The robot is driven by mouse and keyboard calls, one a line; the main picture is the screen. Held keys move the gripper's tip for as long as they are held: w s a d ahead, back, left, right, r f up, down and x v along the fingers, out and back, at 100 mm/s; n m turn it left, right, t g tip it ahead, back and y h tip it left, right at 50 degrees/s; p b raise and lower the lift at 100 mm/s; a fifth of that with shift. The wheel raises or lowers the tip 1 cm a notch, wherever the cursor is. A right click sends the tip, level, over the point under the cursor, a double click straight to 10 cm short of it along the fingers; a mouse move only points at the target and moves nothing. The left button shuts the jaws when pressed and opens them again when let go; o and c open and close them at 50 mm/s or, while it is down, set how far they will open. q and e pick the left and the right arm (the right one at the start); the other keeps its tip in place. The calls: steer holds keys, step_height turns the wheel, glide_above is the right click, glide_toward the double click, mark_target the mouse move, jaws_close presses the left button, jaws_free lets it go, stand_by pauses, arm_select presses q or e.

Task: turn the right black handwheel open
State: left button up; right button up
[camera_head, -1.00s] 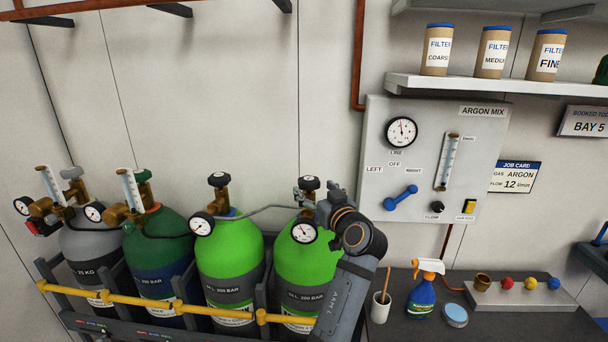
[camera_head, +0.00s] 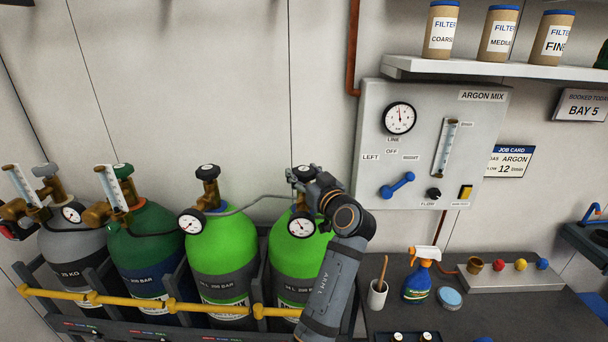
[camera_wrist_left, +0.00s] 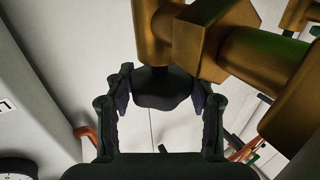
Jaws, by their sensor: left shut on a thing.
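The right black handwheel (camera_head: 303,172) sits on top of the brass valve of the right bright green cylinder (camera_head: 288,254). My left gripper (camera_head: 312,182) is at this valve and partly hides it. In the left wrist view the black handwheel (camera_wrist_left: 162,88) is between the two fingers of my left gripper (camera_wrist_left: 161,98), which is shut on it. The brass valve body (camera_wrist_left: 200,40) rises beyond it there. The pressure gauge (camera_head: 301,225) hangs in front of the valve. My right gripper is in neither current view.
Another green cylinder (camera_head: 218,255) with its own black handwheel (camera_head: 207,171) stands to the left. A yellow rail (camera_head: 130,301) runs in front of the cylinders. The argon panel (camera_head: 372,150) is on the wall at right. A spray bottle (camera_head: 417,285) and cup (camera_head: 377,294) stand on the bench.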

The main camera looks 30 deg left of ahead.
arm_select(q)
steer(key=shift+f, duration=0.15)
steer(key=shift+b, duration=0.4)
steer(key=n+g+y+b, duration=0.1)
steer(key=n+g+b, duration=0.1)
steer(key=g+b, duration=0.1)
steer(key=n+g+y+b, duration=0.1)
steer(key=n+g+b, duration=0.2)
steer(key=g+b, duration=0.1)
steer(key=shift+w+f+y+b, duration=0.15)
steer(key=shift+y+b, duration=0.15)
steer(key=shift+b, duration=0.45)
steer(key=n+g+b, duration=0.1)
steer(key=n+g, duration=0.1)
steer(key=g, duration=0.1)
steer(key=shift+g, duration=0.4)
steer(key=shift+r+n+g, duration=0.2)
steer(key=shift+n+g, duration=0.7)
steer(key=shift+g, duration=0.6)
steer(key=shift+f+n+g+h, duration=0.1)
steer(key=shift+n+g+h, duration=0.2)
steer(key=shift+h, duration=0.1)
steer(key=o, duration=1.2)
steer(key=shift+a, duration=0.15)
